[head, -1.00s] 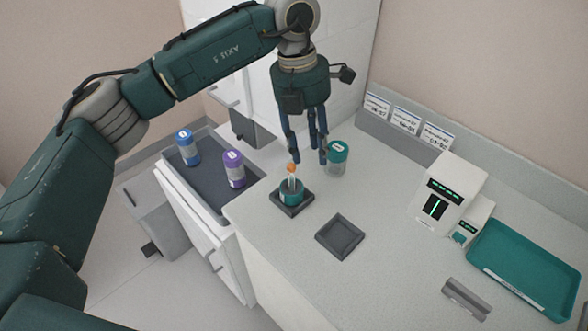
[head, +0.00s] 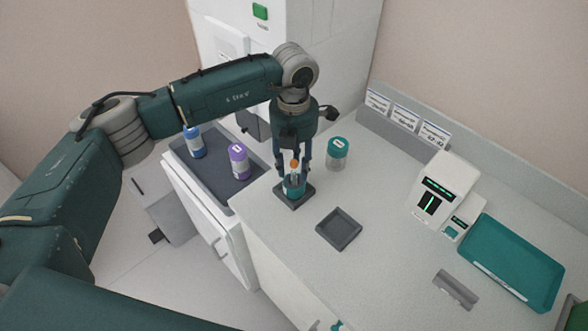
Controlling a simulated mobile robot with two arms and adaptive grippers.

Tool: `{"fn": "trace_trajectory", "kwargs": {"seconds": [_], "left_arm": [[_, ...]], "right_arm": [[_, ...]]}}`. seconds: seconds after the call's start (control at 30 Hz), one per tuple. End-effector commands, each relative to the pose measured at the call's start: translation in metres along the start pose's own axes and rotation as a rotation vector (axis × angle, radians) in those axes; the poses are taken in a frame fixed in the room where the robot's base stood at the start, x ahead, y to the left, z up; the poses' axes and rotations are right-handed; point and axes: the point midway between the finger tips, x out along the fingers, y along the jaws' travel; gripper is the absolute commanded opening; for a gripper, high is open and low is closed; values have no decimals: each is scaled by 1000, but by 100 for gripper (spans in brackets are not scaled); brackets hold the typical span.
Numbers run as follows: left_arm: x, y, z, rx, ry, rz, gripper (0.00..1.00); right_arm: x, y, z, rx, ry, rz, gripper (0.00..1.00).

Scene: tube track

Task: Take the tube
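The tube (head: 295,168) has an orange cap and stands upright in a teal round holder (head: 294,187) on a dark square base. My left gripper (head: 294,168) points down over it. Its two dark fingers are on either side of the tube's upper part and look apart, with the orange cap between them. I cannot tell whether a finger touches the tube. My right gripper is not in view.
A teal-capped jar (head: 337,154) stands close, right of the gripper. An empty dark square tray (head: 339,229) lies in front. Blue (head: 194,142) and purple (head: 239,160) jars stand left. A white device (head: 438,193) and teal tray (head: 512,262) are at right.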

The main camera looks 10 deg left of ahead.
Motion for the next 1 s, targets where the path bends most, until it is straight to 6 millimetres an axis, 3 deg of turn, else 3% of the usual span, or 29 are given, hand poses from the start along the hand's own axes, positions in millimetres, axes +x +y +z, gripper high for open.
{"fn": "trace_trajectory", "kwargs": {"seconds": [0.27,0.4,0.47,0.83,1.0], "left_arm": [[4,0,0,1,-1,0,38],[4,0,0,0,-1,0,10],[4,0,0,0,-1,0,0],[2,0,1,0,-2,0,0],[-8,0,1,0,-3,0,0]], "right_arm": [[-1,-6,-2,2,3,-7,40],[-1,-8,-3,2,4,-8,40],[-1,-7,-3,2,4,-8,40],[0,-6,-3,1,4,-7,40],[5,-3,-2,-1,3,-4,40]]}}
